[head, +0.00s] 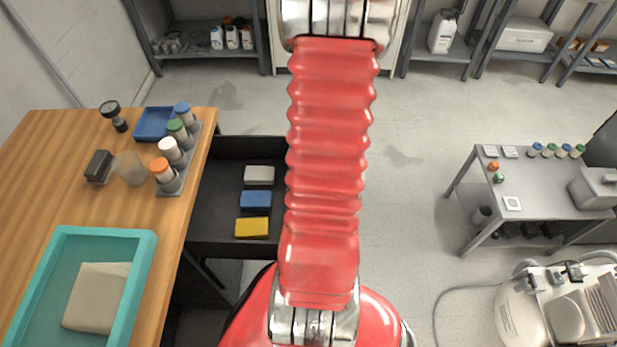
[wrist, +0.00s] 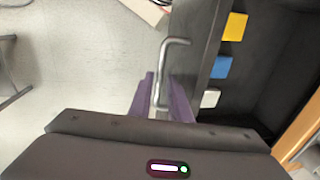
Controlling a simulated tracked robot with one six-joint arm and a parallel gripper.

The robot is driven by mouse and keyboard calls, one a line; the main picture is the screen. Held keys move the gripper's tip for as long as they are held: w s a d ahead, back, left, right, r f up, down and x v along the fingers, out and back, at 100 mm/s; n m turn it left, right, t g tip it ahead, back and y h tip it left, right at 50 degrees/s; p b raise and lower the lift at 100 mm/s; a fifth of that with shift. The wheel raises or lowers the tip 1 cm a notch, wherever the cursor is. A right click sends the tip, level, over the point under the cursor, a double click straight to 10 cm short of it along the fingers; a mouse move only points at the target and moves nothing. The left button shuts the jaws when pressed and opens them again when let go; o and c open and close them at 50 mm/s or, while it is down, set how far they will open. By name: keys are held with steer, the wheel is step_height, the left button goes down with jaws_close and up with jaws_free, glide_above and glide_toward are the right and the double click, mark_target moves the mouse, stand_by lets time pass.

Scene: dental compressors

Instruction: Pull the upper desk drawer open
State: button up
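The upper desk drawer (head: 217,228) is dark and stands pulled out well beyond the right edge of the wooden desk (head: 200,130). A white, a blue and a yellow block lie inside it. In the wrist view, the drawer front (wrist: 190,55) shows with its silver bar handle (wrist: 175,42). My gripper (wrist: 162,85) has purple fingers on either side of the handle's bar, with only a narrow space between them, and looks shut on it. In the head view my red arm hides the drawer's right end, the handle and my gripper.
On the desk are a teal tray (head: 150,248) with a beige item, a bottle rack (head: 191,140), a blue tray (head: 155,123) and small dark items. A grey side table (head: 545,195) and a compressor (head: 520,315) stand at right. Open floor lies between.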

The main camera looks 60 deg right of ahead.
step_height(320, 180, up, 14)
steer(key=s+d, duration=0.1)
steer(key=s, duration=0.1)
steer(key=shift+d+f, duration=0.15)
steer(key=shift+f, duration=0.1)
stand_by(0.4)
stand_by(0.6)
